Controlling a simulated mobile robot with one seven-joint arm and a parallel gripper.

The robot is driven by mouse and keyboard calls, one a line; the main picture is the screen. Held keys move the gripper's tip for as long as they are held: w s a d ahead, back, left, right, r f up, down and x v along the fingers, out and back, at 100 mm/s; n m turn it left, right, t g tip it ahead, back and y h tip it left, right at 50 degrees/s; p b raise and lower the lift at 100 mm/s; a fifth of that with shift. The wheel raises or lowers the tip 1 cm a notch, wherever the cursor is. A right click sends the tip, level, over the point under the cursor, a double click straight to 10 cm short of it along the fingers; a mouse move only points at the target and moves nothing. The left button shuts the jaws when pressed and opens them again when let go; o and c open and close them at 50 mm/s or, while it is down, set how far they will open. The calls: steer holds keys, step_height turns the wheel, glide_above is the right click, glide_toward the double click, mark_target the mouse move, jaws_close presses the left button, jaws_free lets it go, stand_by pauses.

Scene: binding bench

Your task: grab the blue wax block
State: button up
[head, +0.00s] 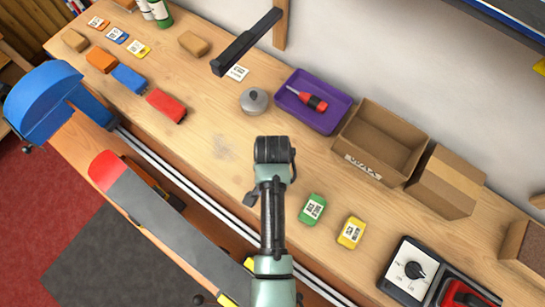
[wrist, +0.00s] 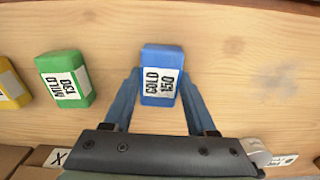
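The blue wax block (wrist: 162,62) shows in the wrist view, its white label reading COLD 150. My gripper (wrist: 161,80) has its two blue fingers on either side of the block, the tips close along its left and right edges. I cannot tell whether the fingers press on it or stand just clear. The block looks about as large as the green block beside it. In the head view my arm (head: 272,175) covers this spot, and the labelled blue block and the fingertips are hidden.
The green block (head: 312,209) and yellow block (head: 351,232) lie close by on the bench. Beyond are a cardboard box marked WAX (head: 372,140), a purple tray (head: 316,112) with a screwdriver, and a grey lidded pot (head: 254,100). Bare wood lies left of my arm.

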jaws_close()
